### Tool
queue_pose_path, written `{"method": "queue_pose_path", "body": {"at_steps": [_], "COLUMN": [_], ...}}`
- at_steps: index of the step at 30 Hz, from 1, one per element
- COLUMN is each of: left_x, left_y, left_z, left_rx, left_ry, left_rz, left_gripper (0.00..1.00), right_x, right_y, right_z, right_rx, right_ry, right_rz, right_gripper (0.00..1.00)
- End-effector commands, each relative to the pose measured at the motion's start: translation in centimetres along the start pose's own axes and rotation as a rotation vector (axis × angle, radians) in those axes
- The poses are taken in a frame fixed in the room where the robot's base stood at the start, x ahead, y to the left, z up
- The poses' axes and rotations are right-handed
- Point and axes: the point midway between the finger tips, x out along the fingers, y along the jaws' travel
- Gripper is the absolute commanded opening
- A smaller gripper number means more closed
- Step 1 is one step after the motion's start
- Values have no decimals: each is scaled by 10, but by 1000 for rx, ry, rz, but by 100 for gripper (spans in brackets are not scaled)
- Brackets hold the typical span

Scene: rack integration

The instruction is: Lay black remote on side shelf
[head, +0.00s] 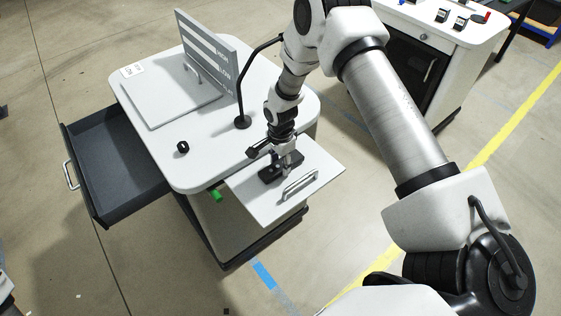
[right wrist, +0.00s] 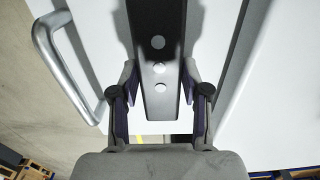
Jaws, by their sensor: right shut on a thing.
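The black remote (right wrist: 158,25) is long and dark, with several round light spots along it. My right gripper (right wrist: 159,75) is shut on it, with one finger at each long side. In the head view, my right gripper (head: 287,168) points down over the side shelf (head: 262,205), a white panel with a metal handle at the right of the cart. The remote (head: 269,175) shows there as a dark shape beneath the gripper, partly hidden by it. It is at or just above the shelf surface; I cannot tell if it touches. My left gripper is not in view.
A metal handle (head: 300,184) stands up on the shelf near the gripper. An open dark drawer (head: 115,160) juts out left.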

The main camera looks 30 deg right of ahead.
Motion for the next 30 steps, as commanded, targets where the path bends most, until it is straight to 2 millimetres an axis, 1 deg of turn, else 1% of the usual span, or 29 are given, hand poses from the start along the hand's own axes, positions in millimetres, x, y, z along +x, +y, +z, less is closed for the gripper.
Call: {"method": "queue_pose_path", "body": {"at_steps": [9,10,11,12,20,23,26,29,30], "left_x": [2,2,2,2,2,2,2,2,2], "left_y": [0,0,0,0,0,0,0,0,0], "left_z": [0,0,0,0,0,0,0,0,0], "left_rx": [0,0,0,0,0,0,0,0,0], "left_ry": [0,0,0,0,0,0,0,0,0], "left_rz": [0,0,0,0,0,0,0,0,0], "left_gripper": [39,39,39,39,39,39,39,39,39], "right_x": [6,6,6,5,6,2,-10,-33,-44], "right_y": [0,0,0,0,0,0,-1,-1,-1], "right_z": [0,0,0,0,0,0,0,0,0], "right_rx": [0,0,0,0,0,0,0,0,0], "right_ry": [0,0,0,0,0,0,-1,-1,-1], "right_rz": [0,0,0,0,0,-1,-1,-4,-5], "right_gripper": [9,50,60,74,75,75,75,75,75]}}
